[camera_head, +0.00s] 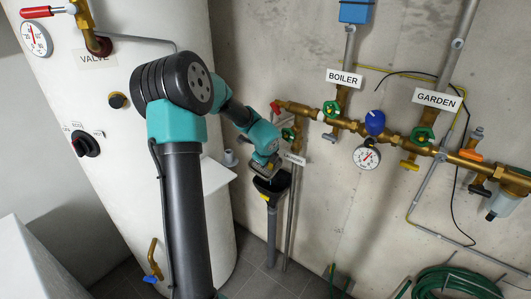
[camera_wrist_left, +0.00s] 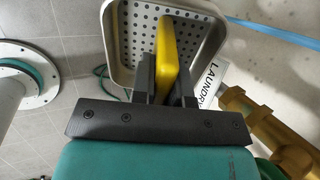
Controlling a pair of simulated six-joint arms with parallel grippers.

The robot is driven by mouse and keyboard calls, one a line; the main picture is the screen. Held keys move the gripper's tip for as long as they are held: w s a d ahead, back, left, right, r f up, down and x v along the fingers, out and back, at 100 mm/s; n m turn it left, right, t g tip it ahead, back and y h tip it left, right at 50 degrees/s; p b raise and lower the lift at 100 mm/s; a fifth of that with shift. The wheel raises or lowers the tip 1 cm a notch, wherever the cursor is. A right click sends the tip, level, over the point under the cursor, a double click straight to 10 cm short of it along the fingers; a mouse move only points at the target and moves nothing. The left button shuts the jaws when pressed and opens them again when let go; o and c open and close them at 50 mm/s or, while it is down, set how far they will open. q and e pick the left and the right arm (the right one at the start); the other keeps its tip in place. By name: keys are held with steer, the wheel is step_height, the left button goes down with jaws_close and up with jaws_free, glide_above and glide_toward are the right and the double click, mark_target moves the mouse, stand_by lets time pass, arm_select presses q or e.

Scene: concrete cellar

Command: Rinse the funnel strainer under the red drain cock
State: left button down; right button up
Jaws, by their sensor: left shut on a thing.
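The funnel strainer (camera_wrist_left: 190,30) shows in the wrist view as a grey, rounded-square rim around a perforated plate, with a yellow grip (camera_wrist_left: 167,45) standing up from it. My left gripper (camera_wrist_left: 165,82) is shut on the yellow grip. In the head view my left gripper (camera_head: 262,170) is just above the black funnel (camera_head: 272,186) on its wall pipe; whether the strainer sits in it or is clear of it I cannot tell. A small red-handled cock (camera_head: 275,107) is at the left end of the brass manifold, above the funnel. My right gripper is not in view.
A red lever valve (camera_head: 45,11) is on the white tank (camera_head: 120,70) at the upper left. Brass manifold piping (camera_head: 390,138) with green handles runs along the wall to the right. The LAUNDRY label (camera_head: 294,158) is close by my gripper. A green hose (camera_head: 455,282) lies coiled lower right.

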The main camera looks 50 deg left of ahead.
arm_select(q)
steer(key=shift+r, duration=0.1)
steer(key=s+d+r, duration=0.3)
steer(key=shift+s+d+r, duration=0.15)
steer(key=shift+d+r, duration=0.2)
steer(key=shift+r, duration=0.05)
